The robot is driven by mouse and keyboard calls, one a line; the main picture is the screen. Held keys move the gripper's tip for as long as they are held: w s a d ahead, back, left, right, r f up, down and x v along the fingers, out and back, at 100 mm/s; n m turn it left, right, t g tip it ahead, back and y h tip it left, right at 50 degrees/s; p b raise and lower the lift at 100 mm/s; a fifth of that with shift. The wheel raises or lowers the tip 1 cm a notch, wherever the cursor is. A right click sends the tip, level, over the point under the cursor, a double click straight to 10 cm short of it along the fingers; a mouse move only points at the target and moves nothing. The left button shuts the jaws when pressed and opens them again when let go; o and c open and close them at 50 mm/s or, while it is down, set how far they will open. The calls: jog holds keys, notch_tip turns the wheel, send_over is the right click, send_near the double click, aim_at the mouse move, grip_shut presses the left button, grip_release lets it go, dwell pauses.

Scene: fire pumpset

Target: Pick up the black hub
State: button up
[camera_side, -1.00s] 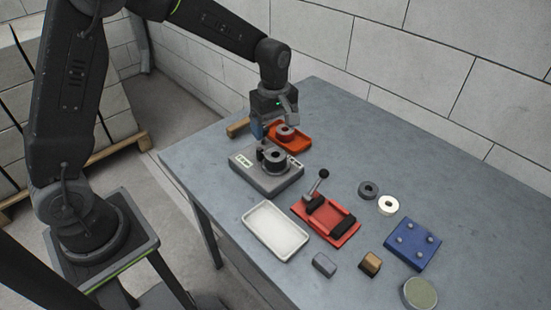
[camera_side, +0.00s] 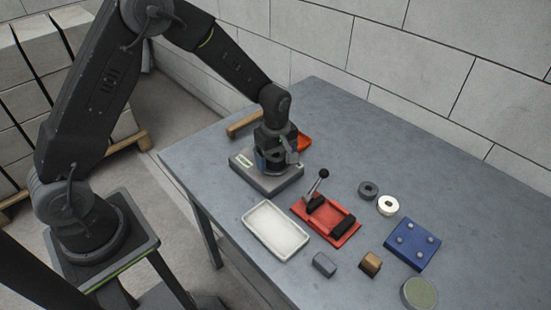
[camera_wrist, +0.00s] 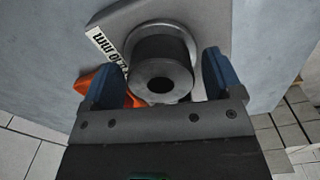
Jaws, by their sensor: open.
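The black hub (camera_wrist: 160,68) is a dark cylinder with a central hole. In the wrist view it stands on the grey base (camera_wrist: 205,22), inside a pale ring. My gripper (camera_wrist: 160,76) is open, with one blue-padded finger on each side of the hub and visible gaps between. In the side view my gripper (camera_side: 276,160) is low over the grey base (camera_side: 268,184) and hides most of the hub. Whether the fingers touch the hub cannot be told there.
A white tray (camera_side: 275,230) and a red clamp fixture (camera_side: 326,222) stand in front. A dark ring (camera_side: 368,190), a pale ring (camera_side: 388,205) and a blue block (camera_side: 414,244) lie to the right.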

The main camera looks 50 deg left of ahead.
jog(key=c, duration=1.2)
jog(key=shift+r, duration=0.1)
jog(key=shift+c, duration=0.9)
